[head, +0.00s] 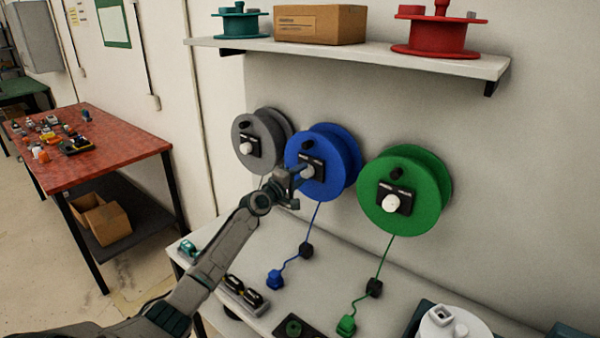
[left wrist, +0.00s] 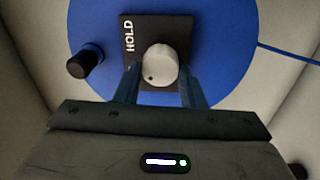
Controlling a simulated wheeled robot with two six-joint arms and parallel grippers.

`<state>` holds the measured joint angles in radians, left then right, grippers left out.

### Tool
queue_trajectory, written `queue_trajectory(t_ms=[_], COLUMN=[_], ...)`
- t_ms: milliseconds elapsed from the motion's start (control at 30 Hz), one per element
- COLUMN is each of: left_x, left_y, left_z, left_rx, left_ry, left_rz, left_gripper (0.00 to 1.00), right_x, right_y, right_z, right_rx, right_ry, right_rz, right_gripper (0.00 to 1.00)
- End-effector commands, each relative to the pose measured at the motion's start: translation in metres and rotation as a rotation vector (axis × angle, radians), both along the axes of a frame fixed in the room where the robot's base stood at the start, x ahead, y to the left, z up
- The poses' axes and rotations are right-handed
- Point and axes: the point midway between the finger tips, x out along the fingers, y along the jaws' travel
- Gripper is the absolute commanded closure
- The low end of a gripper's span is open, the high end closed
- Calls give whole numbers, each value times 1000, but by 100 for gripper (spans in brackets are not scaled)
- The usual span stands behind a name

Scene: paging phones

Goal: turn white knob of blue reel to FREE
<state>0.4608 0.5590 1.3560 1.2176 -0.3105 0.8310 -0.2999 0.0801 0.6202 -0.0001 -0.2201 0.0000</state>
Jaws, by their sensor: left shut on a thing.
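The blue reel (head: 343,152) hangs on the wall between a grey and a green reel. Its white knob (head: 308,171) sits on a black plate (head: 318,165) on the reel's face. My left gripper (head: 299,174) is at the reel, shut on the white knob. In the left wrist view, the white knob (left wrist: 160,65) stands between the two fingers of my left gripper (left wrist: 160,84), with a small dark dot near its lower left edge. The black plate reads HOLD at its left side; a FREE label is not visible there. My right gripper is not in view.
The grey reel (head: 259,136) is close on the left, the green reel (head: 411,195) on the right. A black crank handle (left wrist: 85,61) sticks out beside the blue reel's plate. A shelf (head: 350,53) is above; a white bench below holds plugs and small items.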

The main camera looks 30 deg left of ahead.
Motion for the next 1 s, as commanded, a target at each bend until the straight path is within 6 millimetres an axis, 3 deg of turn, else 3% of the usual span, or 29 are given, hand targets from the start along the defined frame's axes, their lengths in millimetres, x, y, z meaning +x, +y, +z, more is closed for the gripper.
queue_trajectory(t_ms=[733, 767, 833, 867, 1000], left_x=[0, 0, 0, 0, 0], left_y=[0, 0, 0, 0, 0], left_z=[-1, -1, -1, -1, -1], left_rx=[-87, -87, -87, -87, -86], left_ry=[8, 8, 8, 8, 7], left_rz=[0, 0, 0, 0, 0], left_gripper=[87, 60, 46, 42, 42], right_x=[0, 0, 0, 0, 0], right_y=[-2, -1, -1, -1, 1], right_z=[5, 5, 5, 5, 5], right_rx=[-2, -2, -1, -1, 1], right_ry=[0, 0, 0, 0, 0], right_rz=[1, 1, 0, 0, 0], right_gripper=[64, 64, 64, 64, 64])
